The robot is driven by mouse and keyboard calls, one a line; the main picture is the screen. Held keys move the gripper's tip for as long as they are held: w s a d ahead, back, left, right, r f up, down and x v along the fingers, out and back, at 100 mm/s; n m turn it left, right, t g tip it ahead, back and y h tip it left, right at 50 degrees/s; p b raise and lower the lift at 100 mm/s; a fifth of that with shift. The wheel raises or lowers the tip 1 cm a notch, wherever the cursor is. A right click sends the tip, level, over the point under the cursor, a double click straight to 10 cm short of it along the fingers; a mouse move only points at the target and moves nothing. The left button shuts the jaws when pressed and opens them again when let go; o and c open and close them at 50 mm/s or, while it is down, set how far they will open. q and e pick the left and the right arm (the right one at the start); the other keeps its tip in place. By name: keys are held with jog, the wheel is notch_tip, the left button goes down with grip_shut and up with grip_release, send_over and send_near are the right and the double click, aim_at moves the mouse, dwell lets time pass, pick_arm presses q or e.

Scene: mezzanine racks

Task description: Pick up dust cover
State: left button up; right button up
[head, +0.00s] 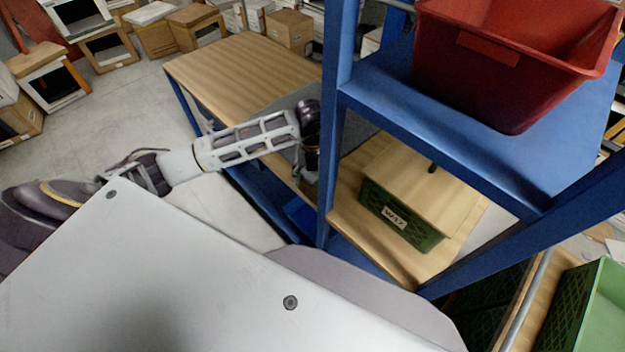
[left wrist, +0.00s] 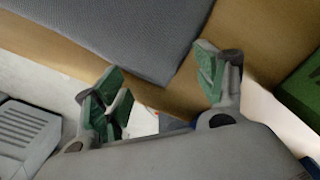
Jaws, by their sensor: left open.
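A flat grey textured sheet, which looks like the dust cover (left wrist: 130,32), lies on a wooden shelf board in the left wrist view. Part of it shows in the head view (head: 287,103), behind my left wrist and the blue post. My left gripper (left wrist: 162,76) is open and empty. Its green-padded fingers are spread near the board's front edge, in front of the sheet. In the head view the left gripper (head: 309,168) points down beside the blue post and its fingers are hard to make out. My right gripper is not in view.
A blue rack post (head: 333,130) stands close to the right of my left gripper. A red bin (head: 500,65) sits on the upper shelf. A green crate (head: 402,218) labelled W17 is on the lower wooden shelf.

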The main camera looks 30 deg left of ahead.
pick_arm(q)
jog(key=shift+f, duration=0.35)
